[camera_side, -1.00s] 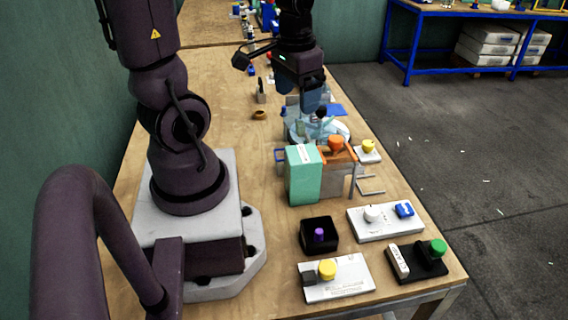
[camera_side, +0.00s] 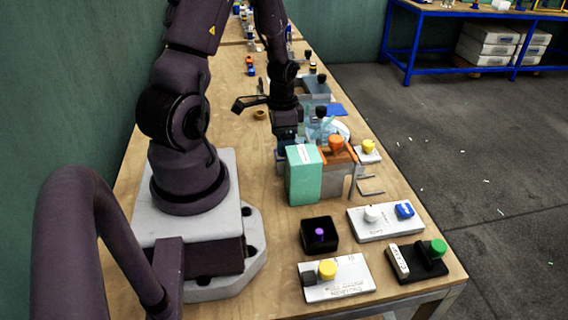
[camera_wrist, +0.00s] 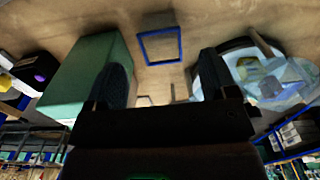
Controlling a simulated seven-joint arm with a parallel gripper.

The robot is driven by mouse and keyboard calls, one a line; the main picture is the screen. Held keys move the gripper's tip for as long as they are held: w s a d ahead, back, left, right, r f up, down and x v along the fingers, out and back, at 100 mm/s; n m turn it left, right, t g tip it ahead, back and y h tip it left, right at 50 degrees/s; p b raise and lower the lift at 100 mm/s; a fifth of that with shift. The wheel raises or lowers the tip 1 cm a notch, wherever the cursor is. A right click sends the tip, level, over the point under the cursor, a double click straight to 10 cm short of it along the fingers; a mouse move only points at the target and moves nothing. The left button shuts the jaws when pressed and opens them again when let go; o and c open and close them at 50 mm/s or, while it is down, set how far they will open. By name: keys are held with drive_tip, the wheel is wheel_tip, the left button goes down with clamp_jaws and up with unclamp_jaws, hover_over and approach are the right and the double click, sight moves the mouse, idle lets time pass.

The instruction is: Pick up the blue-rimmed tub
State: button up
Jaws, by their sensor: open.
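The blue-rimmed tub (camera_wrist: 160,63) shows in the wrist view as a square blue rim around a pale inside, at upper middle on the wooden table. It lies ahead of my gripper (camera_wrist: 163,78), between the lines of the two fingers and apart from them. The fingers are spread, with nothing between them. In the side view my gripper (camera_side: 287,143) points down just behind the green box, and it and the box mostly hide the tub there.
The green box (camera_side: 303,175) stands close to one finger. A clear, pale-blue object (camera_wrist: 280,82) on a round white base is on the other side. An orange-knobbed press (camera_side: 337,146) stands beside the box. Bare table (camera_side: 215,100) lies left of my gripper.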

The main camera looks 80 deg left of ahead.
drive_tip(key=shift+w+f, duration=0.2)
drive_tip(key=shift+f, duration=3)
drive_tip(key=c, duration=1)
